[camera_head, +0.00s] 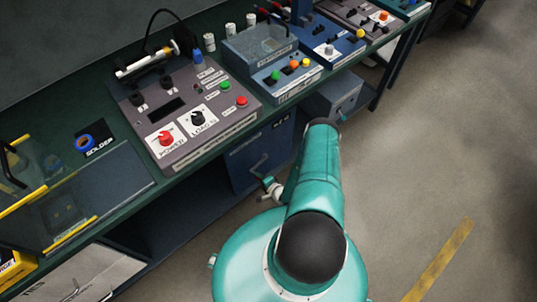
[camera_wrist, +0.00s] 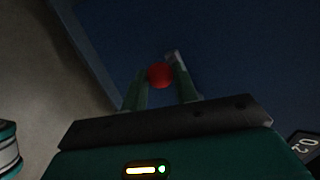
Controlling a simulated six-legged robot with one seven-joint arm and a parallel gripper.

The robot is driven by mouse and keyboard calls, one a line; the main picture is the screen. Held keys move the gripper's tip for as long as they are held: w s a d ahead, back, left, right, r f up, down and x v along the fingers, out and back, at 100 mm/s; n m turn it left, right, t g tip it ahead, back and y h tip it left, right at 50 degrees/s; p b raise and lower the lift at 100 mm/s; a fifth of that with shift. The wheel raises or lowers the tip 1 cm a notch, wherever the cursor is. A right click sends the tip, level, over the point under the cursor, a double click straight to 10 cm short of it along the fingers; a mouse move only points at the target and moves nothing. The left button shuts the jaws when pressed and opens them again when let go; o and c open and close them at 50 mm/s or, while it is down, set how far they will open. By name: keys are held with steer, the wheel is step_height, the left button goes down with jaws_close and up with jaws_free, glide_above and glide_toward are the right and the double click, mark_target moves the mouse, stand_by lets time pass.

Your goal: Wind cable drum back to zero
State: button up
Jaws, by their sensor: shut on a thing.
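In the wrist view, my gripper (camera_wrist: 160,80) has its two green fingers closed on a round red knob (camera_wrist: 160,74). A dark blue surface (camera_wrist: 235,50) lies behind the fingers. What the knob is fixed to is too dark to tell. A grey bent crank-like part (camera_head: 261,164) shows at the front of the blue cabinet (camera_head: 250,150), left of my arm. The cable drum itself and any counter reading cannot be made out.
The green bench (camera_head: 60,125) carries a grey control box (camera_head: 185,120) with red and green knobs, and more boxes with coloured buttons (camera_head: 285,70) further back. A grey box (camera_head: 335,97) sits below the bench. The floor (camera_head: 440,140) at the right is clear.

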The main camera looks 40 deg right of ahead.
steer(key=shift+a+f, duration=0.1)
steer(key=shift+f, duration=0.2)
steer(key=shift+s+d+f, duration=0.1)
steer(key=shift+d+f, duration=0.35)
steer(key=shift+f, duration=0.25)
steer(key=shift+d+f, duration=0.6)
steer(key=shift+f, duration=0.05)
steer(key=shift+d+f, duration=0.45)
steer(key=shift+d, duration=0.05)
